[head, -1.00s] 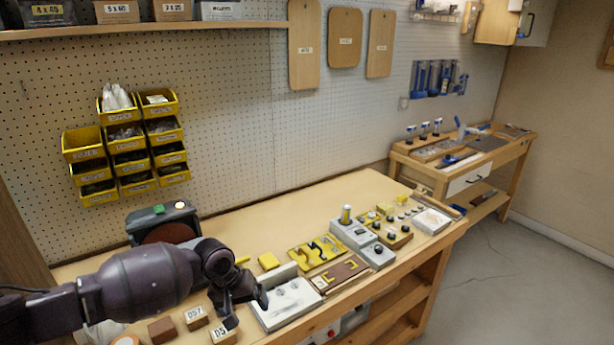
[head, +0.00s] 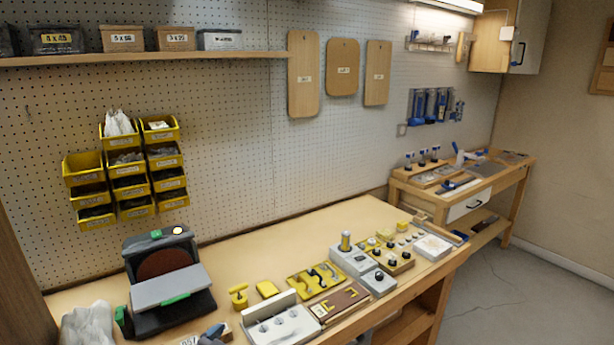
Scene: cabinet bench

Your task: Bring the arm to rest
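My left arm is almost wholly out of the head view. My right gripper does not show.
A black disc sander (head: 165,265) with a grey table stands at the bench's left, beside a whitish bag (head: 88,325). A grey fixture (head: 283,328), a yellow tray (head: 316,279) and a grey box (head: 434,247) lie along the front. The wooden bench top (head: 290,236) is clear behind them.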

